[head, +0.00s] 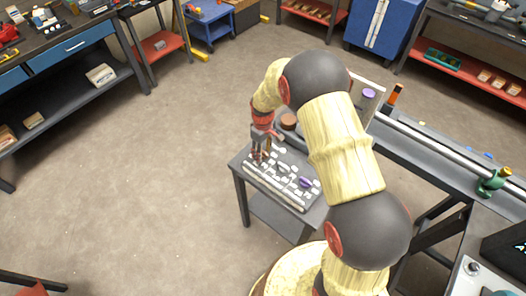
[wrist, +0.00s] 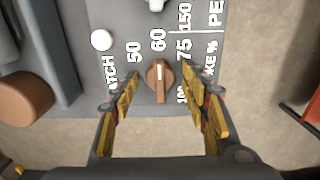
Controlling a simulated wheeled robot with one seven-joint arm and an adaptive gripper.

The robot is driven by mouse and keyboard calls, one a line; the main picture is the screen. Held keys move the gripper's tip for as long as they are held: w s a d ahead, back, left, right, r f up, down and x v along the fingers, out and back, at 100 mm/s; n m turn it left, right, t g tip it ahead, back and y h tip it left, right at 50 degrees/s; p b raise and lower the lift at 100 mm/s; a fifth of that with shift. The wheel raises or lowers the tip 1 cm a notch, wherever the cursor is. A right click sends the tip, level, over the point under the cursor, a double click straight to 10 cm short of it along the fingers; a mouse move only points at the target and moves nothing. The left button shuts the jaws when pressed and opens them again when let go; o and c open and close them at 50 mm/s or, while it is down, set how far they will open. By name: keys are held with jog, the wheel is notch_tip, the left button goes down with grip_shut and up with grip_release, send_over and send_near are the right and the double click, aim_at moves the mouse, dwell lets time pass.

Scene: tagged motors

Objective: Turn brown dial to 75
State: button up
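The brown dial (wrist: 160,82) is in the middle of the wrist view, on a grey panel (wrist: 120,15) with white lettering. Its white pointer line points up toward the printed 60; 50 is to the left and 75 to the right. My gripper (wrist: 160,76) is open, with one yellow-padded finger on each side of the dial. Gaps show between the fingers and the dial. In the head view my gripper (head: 262,152) is over the left end of the panel (head: 272,196), and I cannot make out the brown dial there.
A larger brown round part (wrist: 25,102) lies left of the panel and also shows in the head view (head: 289,121). A purple knob (head: 306,182) is toward the panel's right end. A rail bench (head: 430,150) stands at right. Open floor (head: 150,190) lies to the left.

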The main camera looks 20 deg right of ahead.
jog(key=shift+c, duration=1.2)
jog(key=c, duration=0.7)
jog(key=shift+c, duration=0.7)
jog(key=shift+m, duration=0.4)
jog(key=m, duration=0.3)
jog(key=shift+m, duration=2.5)
jog(key=o, duration=1.2)
jog(key=shift+c, duration=0.2)
